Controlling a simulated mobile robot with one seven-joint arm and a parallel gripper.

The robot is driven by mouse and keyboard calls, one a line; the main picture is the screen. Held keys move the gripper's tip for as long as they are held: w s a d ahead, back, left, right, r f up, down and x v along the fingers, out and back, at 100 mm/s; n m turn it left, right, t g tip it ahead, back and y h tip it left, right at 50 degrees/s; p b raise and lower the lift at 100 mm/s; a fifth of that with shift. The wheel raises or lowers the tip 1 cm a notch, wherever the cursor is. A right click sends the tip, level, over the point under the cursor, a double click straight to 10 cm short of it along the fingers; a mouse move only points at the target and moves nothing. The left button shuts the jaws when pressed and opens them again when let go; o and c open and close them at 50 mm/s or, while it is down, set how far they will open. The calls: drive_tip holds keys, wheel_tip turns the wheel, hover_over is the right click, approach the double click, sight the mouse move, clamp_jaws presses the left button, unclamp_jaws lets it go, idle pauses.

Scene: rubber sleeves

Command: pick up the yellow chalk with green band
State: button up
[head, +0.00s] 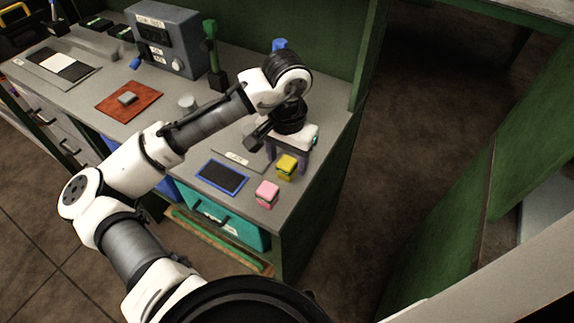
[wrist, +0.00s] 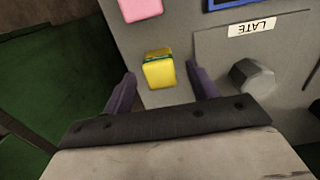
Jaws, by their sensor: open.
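The yellow chalk with the green band (head: 287,167) is a small block on the grey counter (head: 335,130), near its right edge. In the wrist view the yellow chalk (wrist: 159,70) lies ahead of and between my two purple fingers, with its green band on the far side. My gripper (wrist: 160,80) is open, with nothing between its fingers touching the chalk that I can see. In the head view my gripper (head: 287,160) hangs just behind the chalk, partly hidden by my wrist.
A pink block (head: 267,194) stands close by, nearer the counter's front. A blue-framed dark pad (head: 222,177) and a plate labelled LATE (head: 238,157) lie to the left. A grey hexagonal piece (wrist: 252,78) sits right of the fingers. Green panelling (head: 362,60) rises behind.

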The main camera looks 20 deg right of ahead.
sight(287, 162)
wheel_tip(287, 162, down, 2)
drive_tip(key=shift+f, duration=0.1)
drive_tip(key=c, duration=1.1)
drive_tip(key=shift+r, duration=0.2)
wheel_tip(287, 162, up, 20)
drive_tip(key=shift+f, duration=0.1)
